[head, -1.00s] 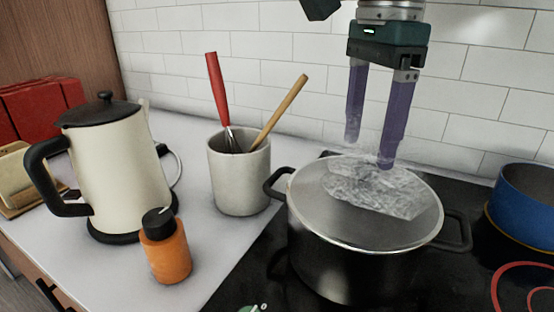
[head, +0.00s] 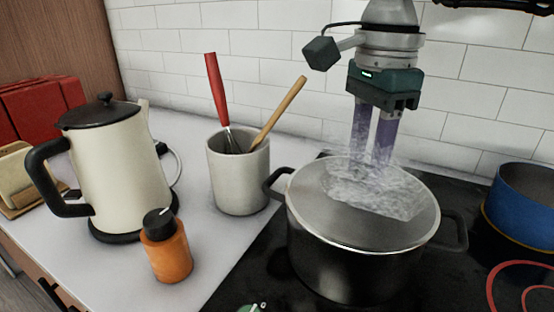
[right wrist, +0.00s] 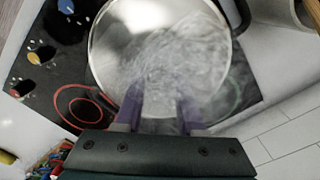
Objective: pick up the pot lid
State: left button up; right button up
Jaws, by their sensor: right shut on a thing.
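The pot lid (head: 330,210), a round translucent disc with a metal rim, lies level on the dark two-handled pot (head: 340,270). It also fills the top of the right wrist view (right wrist: 120,50). My right gripper (head: 370,168) points down from above, its purple fingers at the middle of the lid. It is shut on the lid's handle, which a cloudy, steam-like patch hides. The fingers also show in the right wrist view (right wrist: 158,98). My left gripper is not in view.
A blue pan (head: 525,205) is right of the pot on the black cooktop (head: 265,270). To the left are a utensil crock (head: 238,180), an orange bottle (head: 167,255) and a cream kettle (head: 120,175). A white tiled wall (head: 270,50) stands behind.

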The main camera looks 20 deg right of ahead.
grip_shut()
